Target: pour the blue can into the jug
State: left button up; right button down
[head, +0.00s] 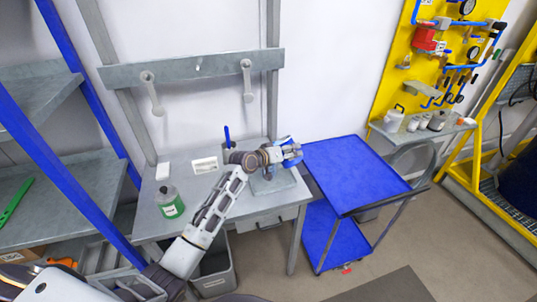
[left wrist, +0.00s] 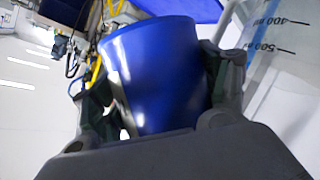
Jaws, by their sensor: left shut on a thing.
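My left gripper (head: 286,154) is above the right end of the grey workbench. It is shut on the blue can (left wrist: 153,70), which sits between the two fingers in the left wrist view. In the head view, only small blue parts of the can show around the gripper. I cannot tell how far the can is tilted. The clear jug (left wrist: 268,75), with dark volume marks, stands close beside the can and right finger in the left wrist view. In the head view the jug cannot be made out clearly behind my arm. My right gripper is not in view.
A green-labelled bottle (head: 170,201) and a white tray (head: 205,165) are on the workbench (head: 150,222). A blue two-shelf cart (head: 355,172) stands right of it. A grey bin (head: 213,270) is below. Containers (head: 415,122) sit on a shelf at the far right.

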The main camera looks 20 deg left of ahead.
pick_arm(q)
jog(key=shift+w+a+r+n+h+b, duration=0.1)
jog(key=shift+a+r+n+h+b, duration=0.05)
jog(key=shift+r+n+h+b, duration=0.3)
dwell(1.3)
jog(key=shift+n, duration=0.25)
dwell(0.6)
jog(key=shift+b, duration=0.3)
jog(key=shift+f, duration=0.1)
dwell(0.4)
jog(key=shift+n+b, duration=0.3)
jog(key=shift+f+h, duration=0.1)
jog(key=shift+h, duration=0.15)
dwell(0.3)
dwell(0.3)
